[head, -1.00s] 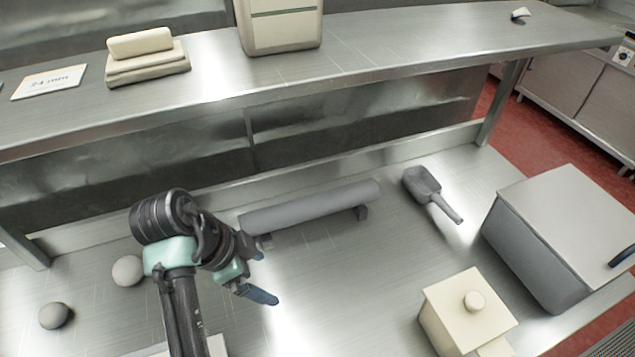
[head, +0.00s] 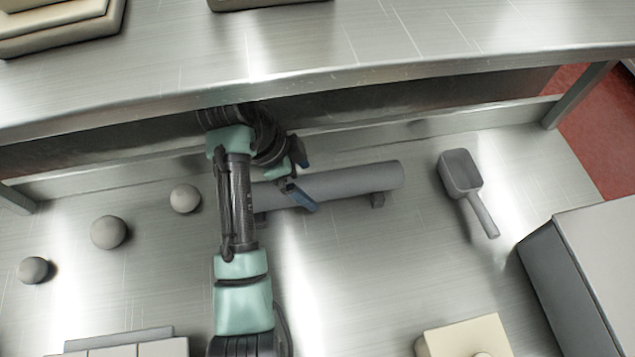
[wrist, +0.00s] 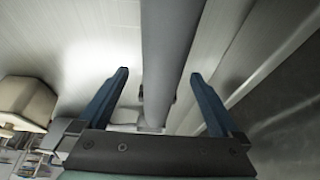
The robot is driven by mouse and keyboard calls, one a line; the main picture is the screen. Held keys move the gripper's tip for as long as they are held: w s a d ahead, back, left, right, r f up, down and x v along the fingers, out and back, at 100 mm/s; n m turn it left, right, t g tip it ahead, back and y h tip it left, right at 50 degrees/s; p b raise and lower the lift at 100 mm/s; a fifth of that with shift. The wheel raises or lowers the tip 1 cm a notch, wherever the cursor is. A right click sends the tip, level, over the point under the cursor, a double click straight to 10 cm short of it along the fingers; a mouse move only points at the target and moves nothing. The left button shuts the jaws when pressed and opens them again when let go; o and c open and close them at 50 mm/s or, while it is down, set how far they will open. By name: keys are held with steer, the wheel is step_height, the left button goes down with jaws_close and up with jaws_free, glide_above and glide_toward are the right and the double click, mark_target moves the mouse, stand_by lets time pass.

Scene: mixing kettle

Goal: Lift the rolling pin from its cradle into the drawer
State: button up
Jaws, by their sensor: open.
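The grey rolling pin (head: 360,180) lies on its cradle, whose dark support (head: 377,200) shows under the right end. My arm covers the pin's left part. My gripper (head: 305,183) is open over the pin, one finger on the far side and one on the near side. In the wrist view the pin (wrist: 170,50) runs lengthwise between the two blue fingers of my gripper (wrist: 160,73), with a gap on each side. A grey box (head: 585,270) stands at the right; I cannot tell whether it holds the drawer.
A grey scoop (head: 461,175) lies right of the pin. Several grey balls, one of them nearest my arm (head: 185,198), lie at the left. A cream container (head: 465,338) is at the front edge. A steel shelf (head: 380,60) overhangs the back. The counter between pin and container is clear.

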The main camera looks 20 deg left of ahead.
mark_target(310, 181)
steer(key=shift+w+x, duration=0.1)
steer(key=shift+x, duration=0.8)
steer(key=shift+w+x, duration=0.15)
steer(key=shift+x, duration=0.75)
steer(key=shift+d+r, duration=0.1)
jaws_close()
steer(key=shift+w+r, duration=0.1)
